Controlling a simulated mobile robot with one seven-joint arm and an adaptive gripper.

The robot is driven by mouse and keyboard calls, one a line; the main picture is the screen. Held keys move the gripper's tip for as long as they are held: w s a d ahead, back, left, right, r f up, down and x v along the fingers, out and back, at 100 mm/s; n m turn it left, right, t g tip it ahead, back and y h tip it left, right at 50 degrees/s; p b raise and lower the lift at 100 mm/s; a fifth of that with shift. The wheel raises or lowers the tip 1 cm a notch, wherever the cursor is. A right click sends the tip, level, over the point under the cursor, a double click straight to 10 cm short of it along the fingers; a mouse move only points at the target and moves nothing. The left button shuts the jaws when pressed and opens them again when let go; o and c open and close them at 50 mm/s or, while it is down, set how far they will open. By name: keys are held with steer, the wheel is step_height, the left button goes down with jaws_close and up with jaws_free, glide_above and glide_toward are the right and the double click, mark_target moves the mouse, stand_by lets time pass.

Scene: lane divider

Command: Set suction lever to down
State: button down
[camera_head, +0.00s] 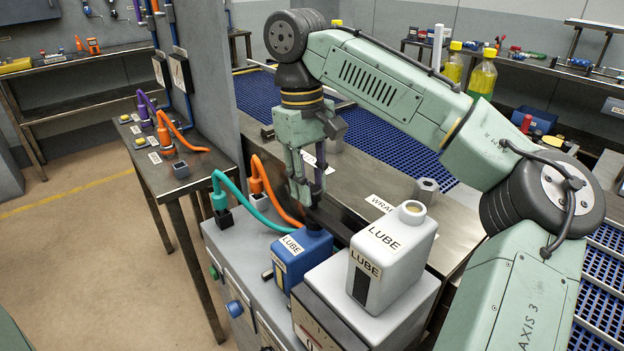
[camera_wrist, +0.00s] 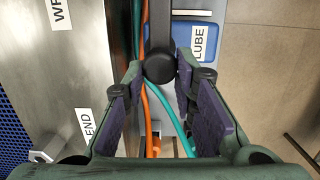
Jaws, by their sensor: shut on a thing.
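A grey lever arm with a round black knob (camera_wrist: 159,66) shows at the top middle of the wrist view. No label on it can be read, so I cannot confirm from a label that it is the suction lever. My gripper (camera_wrist: 160,78) has its two padded fingers on either side of the knob and is shut on it. In the head view my gripper (camera_head: 308,196) points down just behind the blue LUBE container (camera_head: 300,256). There the lever is mostly hidden by the fingers and the container, and its angle is unclear.
A white LUBE bottle (camera_head: 393,252) stands close at the right on a grey box. Orange (camera_head: 275,195) and teal (camera_head: 232,182) cables curve close on the left. A hex nut-shaped piece (camera_head: 426,190) sits on the metal bench behind. The floor at left is clear.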

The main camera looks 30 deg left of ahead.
steer(key=shift+s+a+f, duration=0.1)
steer(key=shift+f, duration=0.25)
steer(key=c, duration=1.7)
jaws_free()
steer(key=shift+a+f, duration=0.1)
steer(key=shift+o, duration=0.8)
steer(key=shift+a, duration=0.1)
steer(key=shift+o, duration=1.1)
step_height(320, 180, up, 8)
steer(key=shift+w+a+f, duration=0.15)
steer(key=shift+w+a, duration=0.1)
steer(key=shift+a, duration=0.05)
